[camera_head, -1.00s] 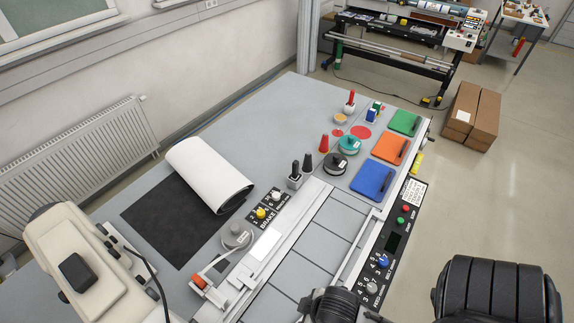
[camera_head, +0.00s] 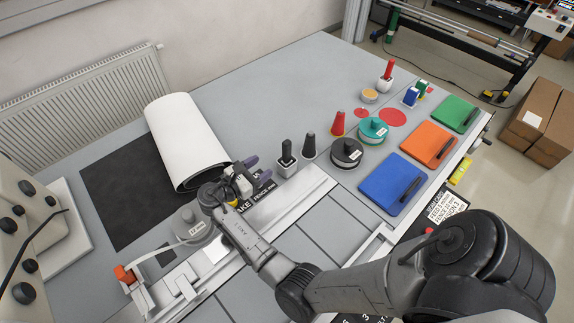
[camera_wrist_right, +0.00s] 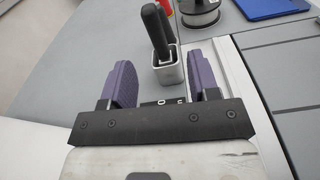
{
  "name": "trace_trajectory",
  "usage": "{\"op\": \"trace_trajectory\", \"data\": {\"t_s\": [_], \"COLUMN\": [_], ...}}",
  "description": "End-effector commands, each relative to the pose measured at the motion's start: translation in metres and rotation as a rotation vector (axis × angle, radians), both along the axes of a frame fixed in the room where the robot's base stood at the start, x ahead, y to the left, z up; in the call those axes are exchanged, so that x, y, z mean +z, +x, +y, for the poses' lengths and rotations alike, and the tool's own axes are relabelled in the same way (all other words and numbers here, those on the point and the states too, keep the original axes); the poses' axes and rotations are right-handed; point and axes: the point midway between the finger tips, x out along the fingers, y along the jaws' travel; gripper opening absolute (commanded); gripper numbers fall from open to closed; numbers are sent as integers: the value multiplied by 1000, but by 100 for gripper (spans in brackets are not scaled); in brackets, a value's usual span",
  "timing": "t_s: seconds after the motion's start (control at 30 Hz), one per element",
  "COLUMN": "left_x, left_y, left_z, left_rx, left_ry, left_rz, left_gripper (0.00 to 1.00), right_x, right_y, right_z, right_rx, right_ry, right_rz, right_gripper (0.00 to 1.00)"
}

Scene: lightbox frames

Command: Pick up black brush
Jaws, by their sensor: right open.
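The black brush (camera_head: 287,153) stands upright in a small grey metal holder (camera_head: 286,168), left of a black cone (camera_head: 309,146). My right gripper (camera_head: 257,168) reaches over the table just left of the holder, with its purple fingers open and pointing towards it. In the right wrist view the black brush (camera_wrist_right: 153,28) stands in its metal holder (camera_wrist_right: 167,68), ahead of and roughly between the open fingers of the gripper (camera_wrist_right: 163,83). Nothing is between the fingertips. The brush's lower end is hidden inside the holder. My left gripper is not in view.
A red cone (camera_head: 338,124) and black and teal spools (camera_head: 346,153) stand to the right. A white roll (camera_head: 187,137) lies on a black mat (camera_head: 118,190) at left. Blue, orange and green pads (camera_head: 382,186) lie at the right edge.

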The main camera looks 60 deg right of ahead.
Motion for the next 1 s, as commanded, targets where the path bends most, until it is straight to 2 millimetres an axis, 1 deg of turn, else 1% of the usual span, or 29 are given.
{"op": "trace_trajectory", "data": {"t_s": [0.03, 0.17, 0.3, 0.5, 0.6, 0.7, 1.0], "left_x": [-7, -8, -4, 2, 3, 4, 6], "left_y": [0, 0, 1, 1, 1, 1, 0], "left_z": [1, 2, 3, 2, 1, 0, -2], "left_rx": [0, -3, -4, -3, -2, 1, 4], "left_ry": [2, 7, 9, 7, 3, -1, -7], "left_rz": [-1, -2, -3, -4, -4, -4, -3], "left_gripper": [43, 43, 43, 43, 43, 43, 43], "right_x": [-1, 5, 8, 9, 8, 7, 7], "right_y": [6, 12, 8, -2, -5, -7, -10], "right_z": [3, 1, -19, -51, -63, -71, -82], "right_rx": [-1, -6, -8, -8, -6, -6, -6], "right_ry": [-10, -30, -38, -36, -36, -36, -36], "right_rz": [38, 105, 124, 123, 123, 121, 121], "right_gripper": [55, 55, 55, 55, 55, 55, 55]}}
